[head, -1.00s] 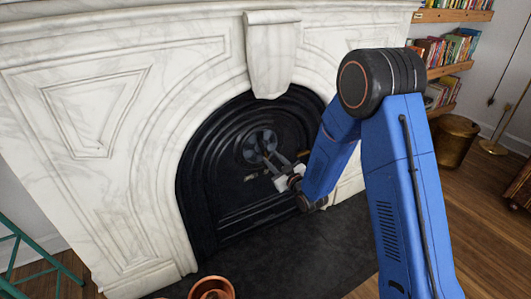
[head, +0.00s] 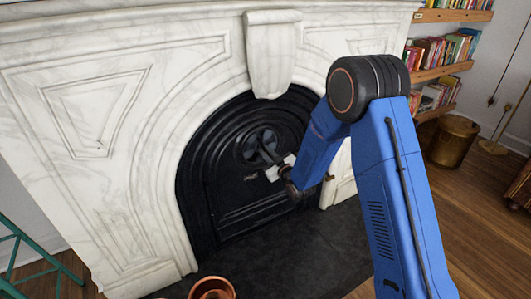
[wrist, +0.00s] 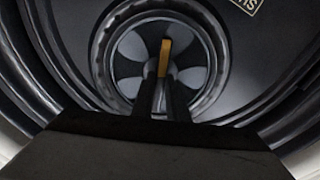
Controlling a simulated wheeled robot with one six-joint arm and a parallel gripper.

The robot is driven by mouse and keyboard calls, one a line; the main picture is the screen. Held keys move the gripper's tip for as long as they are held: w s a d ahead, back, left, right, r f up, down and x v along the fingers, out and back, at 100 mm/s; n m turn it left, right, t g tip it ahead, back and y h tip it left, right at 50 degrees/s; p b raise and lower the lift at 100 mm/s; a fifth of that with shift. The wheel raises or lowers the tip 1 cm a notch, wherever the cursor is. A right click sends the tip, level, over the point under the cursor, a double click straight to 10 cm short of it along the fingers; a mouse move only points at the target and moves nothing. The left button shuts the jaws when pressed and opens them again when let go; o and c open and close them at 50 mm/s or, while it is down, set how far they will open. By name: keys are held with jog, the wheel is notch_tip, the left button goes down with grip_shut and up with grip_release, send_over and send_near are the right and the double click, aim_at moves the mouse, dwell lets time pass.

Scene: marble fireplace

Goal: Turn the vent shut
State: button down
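The vent (head: 262,143) is a round wheel with dark and grey sectors, set in the black arched fireplace cover. In the wrist view the vent (wrist: 132,48) has a dark ribbed rim and a small upright brass tab (wrist: 165,55) near its centre. My gripper (wrist: 163,82) reaches the tab with a dark finger on each side. The narrow gap between the fingers matches the tab's width, so they look shut on it. In the head view my gripper (head: 272,160) is at the vent, partly covering it.
A label (wrist: 247,5) with partly cut-off, inverted lettering is beside the vent. White marble (head: 110,190) surrounds the black cover. A copper pot (head: 212,288) stands on the dark hearth (head: 290,255). Bookshelves (head: 440,70) and a brass bin (head: 453,140) are at the right.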

jog(key=shift+m, duration=0.4)
jog(key=m, duration=0.2)
jog(key=shift+m, duration=0.3)
jog(key=shift+d+m, duration=0.1)
jog(key=shift+m, duration=1.7)
jog(key=c, duration=1.7)
grip_release()
jog(key=shift+c, duration=0.2)
jog(key=v, duration=1.7)
